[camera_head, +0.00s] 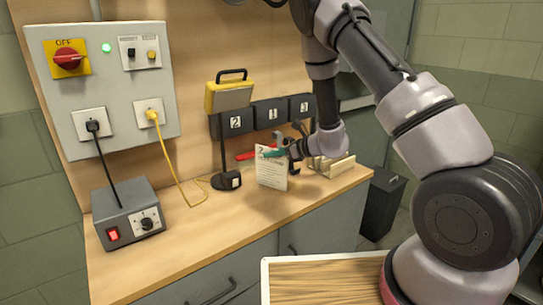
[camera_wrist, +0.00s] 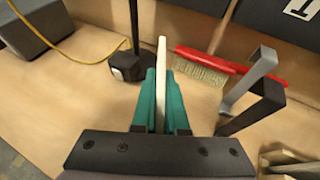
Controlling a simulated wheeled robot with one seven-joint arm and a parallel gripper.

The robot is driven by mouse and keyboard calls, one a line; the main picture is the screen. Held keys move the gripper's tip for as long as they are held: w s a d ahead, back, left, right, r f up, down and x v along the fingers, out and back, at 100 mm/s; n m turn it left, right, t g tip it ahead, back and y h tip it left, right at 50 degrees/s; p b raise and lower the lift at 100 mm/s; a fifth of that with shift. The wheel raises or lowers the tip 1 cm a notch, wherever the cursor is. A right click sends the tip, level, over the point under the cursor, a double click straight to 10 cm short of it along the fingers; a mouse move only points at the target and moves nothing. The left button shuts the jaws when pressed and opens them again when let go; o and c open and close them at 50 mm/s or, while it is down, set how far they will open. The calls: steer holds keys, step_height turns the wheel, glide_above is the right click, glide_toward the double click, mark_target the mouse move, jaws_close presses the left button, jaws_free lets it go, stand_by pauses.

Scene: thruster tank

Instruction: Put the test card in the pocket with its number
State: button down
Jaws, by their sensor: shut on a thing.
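The test card (camera_head: 271,172) is a white sheet with lines of print and what looks like a 2 at its top. My gripper (camera_head: 273,153), with teal fingers, is shut on it, and it stands upright over the bench. In the wrist view the card (camera_wrist: 161,75) shows edge-on between the fingers (camera_wrist: 162,100). Three dark pockets hang on the back panel: the left one reads 2 (camera_head: 222,129), the middle one 1 (camera_head: 264,120), the right one 3 (camera_head: 304,115). The card is in front of and below them, apart from them.
A yellow-headed lamp (camera_head: 228,96) on a black stand rises close in front of pocket 2. A wooden rack (camera_head: 339,167) and a power box (camera_head: 128,213) flank the bench.

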steer(key=shift+f, duration=0.15)
steer(key=c, duration=1.4)
jaws_free()
steer(key=shift+f, duration=0.1)
steer(key=o, duration=0.5)
steer(key=shift+c, duration=0.2)
